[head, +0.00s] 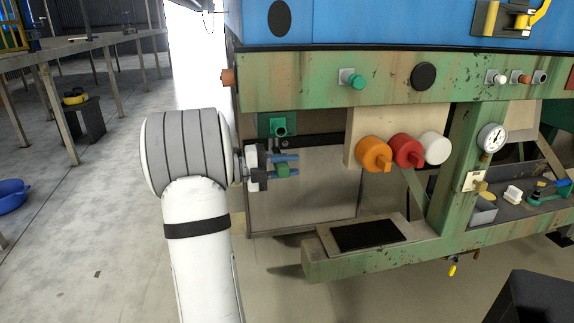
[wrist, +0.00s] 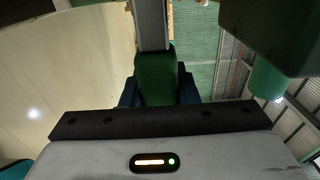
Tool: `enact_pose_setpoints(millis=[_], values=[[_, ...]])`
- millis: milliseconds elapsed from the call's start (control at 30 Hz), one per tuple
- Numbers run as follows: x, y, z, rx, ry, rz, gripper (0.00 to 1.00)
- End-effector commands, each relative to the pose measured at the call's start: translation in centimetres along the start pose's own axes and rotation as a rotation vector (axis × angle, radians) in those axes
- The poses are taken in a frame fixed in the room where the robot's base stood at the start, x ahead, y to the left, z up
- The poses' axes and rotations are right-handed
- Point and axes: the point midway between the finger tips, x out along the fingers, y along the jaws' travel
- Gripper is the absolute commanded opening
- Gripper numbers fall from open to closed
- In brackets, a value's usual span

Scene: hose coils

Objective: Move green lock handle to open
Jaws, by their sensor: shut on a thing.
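The green lock handle shows as a small green block (head: 282,170) in the head view, below a green plate with a round stub (head: 280,126). In the wrist view its green grip (wrist: 155,78) sits at the end of a light grey bar (wrist: 151,25). My gripper (head: 285,165) has blue fingers, one above and one below the green block in the head view. In the wrist view my gripper (wrist: 158,90) has a finger on each side of the grip, closed on it. The handle's pivot is not clear in either view.
A green frame beam (head: 300,84) runs above the handle. Orange (head: 373,153), red (head: 406,150) and white (head: 433,148) round coils hang to the right. A low green ledge with a black pad (head: 367,235) juts out below. Open floor lies to the left.

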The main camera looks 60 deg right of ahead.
Motion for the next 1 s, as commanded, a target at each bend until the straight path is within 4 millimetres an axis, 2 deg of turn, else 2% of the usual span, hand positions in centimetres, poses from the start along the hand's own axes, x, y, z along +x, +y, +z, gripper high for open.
enact_pose_setpoints(millis=[200,233,467,767,867,1000], values=[[0.2,-0.2,0.2,0.005,-0.003,-0.001,0.00],[0.2,-0.2,0.2,0.005,-0.002,-0.001,0.29],[0.4,-0.1,0.1,0.003,0.003,0.000,0.48],[0.2,-0.1,0.1,0.002,0.004,0.000,0.49],[-0.9,-0.2,0.1,0.002,0.001,0.000,0.49],[-3.4,-0.2,0.2,0.001,0.000,0.000,0.49]])
